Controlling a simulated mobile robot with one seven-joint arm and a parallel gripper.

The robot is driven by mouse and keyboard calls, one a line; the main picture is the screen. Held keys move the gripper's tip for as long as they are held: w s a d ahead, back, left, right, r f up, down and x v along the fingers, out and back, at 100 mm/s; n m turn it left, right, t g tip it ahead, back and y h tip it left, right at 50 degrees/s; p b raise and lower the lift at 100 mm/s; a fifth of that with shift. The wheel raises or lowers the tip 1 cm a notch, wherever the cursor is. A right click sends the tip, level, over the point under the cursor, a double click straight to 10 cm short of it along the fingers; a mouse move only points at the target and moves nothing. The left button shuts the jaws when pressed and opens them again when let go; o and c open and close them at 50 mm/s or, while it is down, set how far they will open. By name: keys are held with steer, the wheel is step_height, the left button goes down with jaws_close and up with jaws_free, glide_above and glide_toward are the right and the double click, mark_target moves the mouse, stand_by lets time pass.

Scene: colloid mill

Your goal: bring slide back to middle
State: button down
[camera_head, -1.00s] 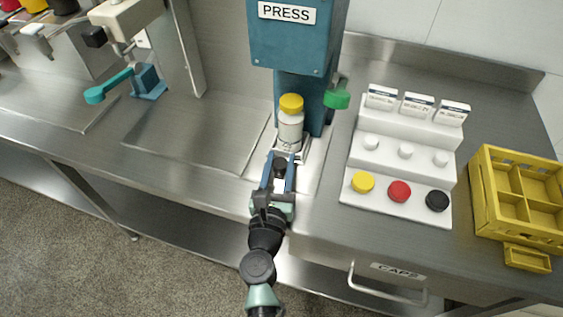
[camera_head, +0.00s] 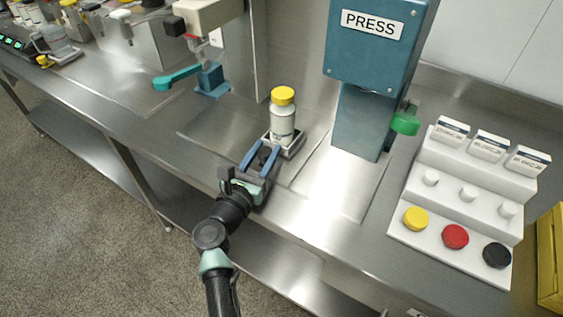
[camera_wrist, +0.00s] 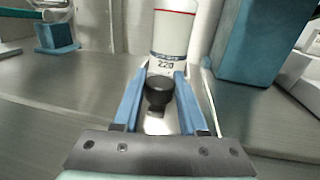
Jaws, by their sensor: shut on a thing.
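The slide (camera_head: 291,149) is a small metal tray on the steel counter, left of the teal press (camera_head: 361,110). A white bottle with a yellow cap (camera_head: 283,114) stands upright on it. In the wrist view, the bottle (camera_wrist: 172,42) shows the number 220. My gripper (camera_head: 261,160) is at the front of the slide. Its blue fingers are shut on the slide's black knob (camera_wrist: 158,91), which sits between them in the wrist view. My fingers hide part of the slide's front.
A station with a teal lever (camera_head: 177,78) stands to the left. A white stepped rack (camera_head: 462,195) holds yellow, red and black caps at the right, with a yellow crate (camera_head: 551,258) beyond. The counter between the slide and the lever is clear.

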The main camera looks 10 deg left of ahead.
steer(key=shift+w+a, duration=0.3)
steer(key=shift+a, duration=0.6)
steer(key=shift+c, duration=2.2)
jaws_free()
steer(key=s+a, duration=0.2)
steer(key=s, duration=1.1)
steer(key=shift+w, duration=0.1)
